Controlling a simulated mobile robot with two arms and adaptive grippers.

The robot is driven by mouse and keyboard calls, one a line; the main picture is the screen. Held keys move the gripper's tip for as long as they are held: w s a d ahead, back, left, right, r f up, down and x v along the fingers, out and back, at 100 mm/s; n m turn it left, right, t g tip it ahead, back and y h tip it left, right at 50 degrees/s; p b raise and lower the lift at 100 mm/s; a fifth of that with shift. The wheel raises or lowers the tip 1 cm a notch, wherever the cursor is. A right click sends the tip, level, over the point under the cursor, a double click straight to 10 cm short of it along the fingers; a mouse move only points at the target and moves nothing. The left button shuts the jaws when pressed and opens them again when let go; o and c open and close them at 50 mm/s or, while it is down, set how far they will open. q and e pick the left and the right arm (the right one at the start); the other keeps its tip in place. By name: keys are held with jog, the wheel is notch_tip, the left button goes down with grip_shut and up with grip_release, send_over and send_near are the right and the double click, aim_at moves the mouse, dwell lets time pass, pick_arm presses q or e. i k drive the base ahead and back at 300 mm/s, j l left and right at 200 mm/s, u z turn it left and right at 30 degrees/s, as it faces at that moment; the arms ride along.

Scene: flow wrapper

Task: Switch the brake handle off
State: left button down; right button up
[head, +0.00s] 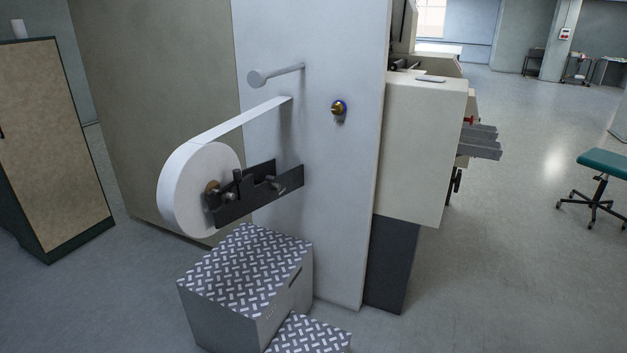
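The flow wrapper's pale grey panel (345,215) stands in the middle of the head view. A white film roll (182,185) hangs on its left side, and its web (235,119) runs up to a slot in the panel. A black bracket (288,180) with metal knobs and a short upright black piece (238,176) sits in front of the roll. Neither gripper is in view.
A tread-plate step box (245,262) with a lower step (312,335) stands on the floor below the roll. A cream machine housing (425,150) juts out at right. A cabinet (50,140) is at left, a green stool (606,163) at far right. The right floor is mostly clear.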

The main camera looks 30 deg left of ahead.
aim_at(277, 187)
jog(key=i+j+z, duration=0.15)
jog(key=i+j, duration=0.6)
jog(key=i, duration=0.1)
